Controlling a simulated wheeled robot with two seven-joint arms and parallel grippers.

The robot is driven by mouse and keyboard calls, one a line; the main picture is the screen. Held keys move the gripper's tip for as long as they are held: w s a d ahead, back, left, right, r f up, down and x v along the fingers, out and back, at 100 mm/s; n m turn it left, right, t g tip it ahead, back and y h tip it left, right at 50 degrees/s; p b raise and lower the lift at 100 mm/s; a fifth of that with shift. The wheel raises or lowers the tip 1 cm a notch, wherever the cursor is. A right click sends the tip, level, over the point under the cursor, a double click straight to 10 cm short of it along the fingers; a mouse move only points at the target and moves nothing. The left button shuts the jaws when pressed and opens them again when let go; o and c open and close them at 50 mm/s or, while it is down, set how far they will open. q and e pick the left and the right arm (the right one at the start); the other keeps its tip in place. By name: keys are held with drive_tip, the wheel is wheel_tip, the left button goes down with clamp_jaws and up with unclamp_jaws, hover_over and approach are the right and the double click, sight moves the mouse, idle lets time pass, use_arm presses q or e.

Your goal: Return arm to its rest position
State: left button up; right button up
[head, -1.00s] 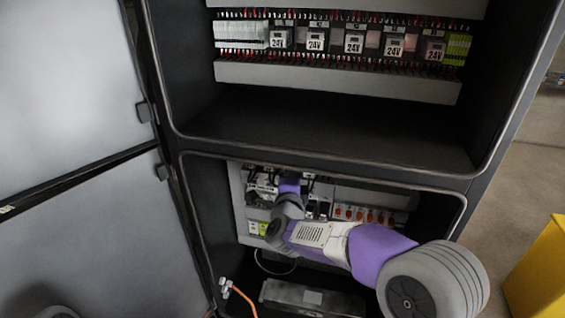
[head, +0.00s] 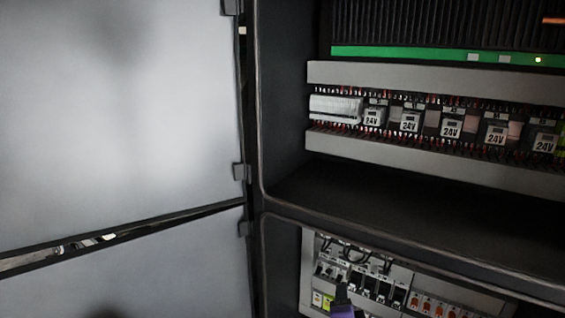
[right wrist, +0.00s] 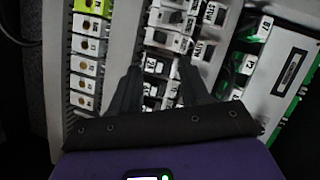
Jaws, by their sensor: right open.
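My right arm shows only as a small purple piece at the bottom edge of the head view, with the right gripper (head: 342,294) in front of the breakers in the lower cabinet bay. In the right wrist view the right gripper (right wrist: 158,80) has two dark fingers spread apart with nothing between them. The fingers point at rows of white and black breakers (right wrist: 165,40); whether they touch is unclear. The rest of the arm lies below the head view. My left gripper is in neither view.
The upper bay holds a row of 24V relays (head: 410,121) between grey ducts. A dark shelf edge (head: 400,215) separates the bays. Open grey doors (head: 120,120) stand at left. Orange-marked breakers (head: 435,306) sit right of the gripper.

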drive_tip(key=s+a+f+n+g+y, duration=0.2)
drive_tip(key=s+f+n+g, duration=0.25)
drive_tip(key=f, duration=0.85)
drive_tip(key=s+a+f+n+g+y, duration=0.1)
drive_tip(key=s+f+n+g+y, duration=0.25)
drive_tip(key=f, duration=0.95)
drive_tip(key=s+a+f+n+g+y, duration=0.1)
drive_tip(key=s+a+f+n+g, duration=0.1)
drive_tip(key=s+f, duration=0.3)
drive_tip(key=s+a+f+n+g+y, duration=0.1)
drive_tip(key=s+a+f+n+g, duration=0.2)
drive_tip(key=s, duration=1)
wheel_tip(320, 180, down, 3)
drive_tip(key=shift+s+r+n+g, duration=0.1)
drive_tip(key=shift+s+n+g, duration=0.1)
drive_tip(key=shift+n+g, duration=0.45)
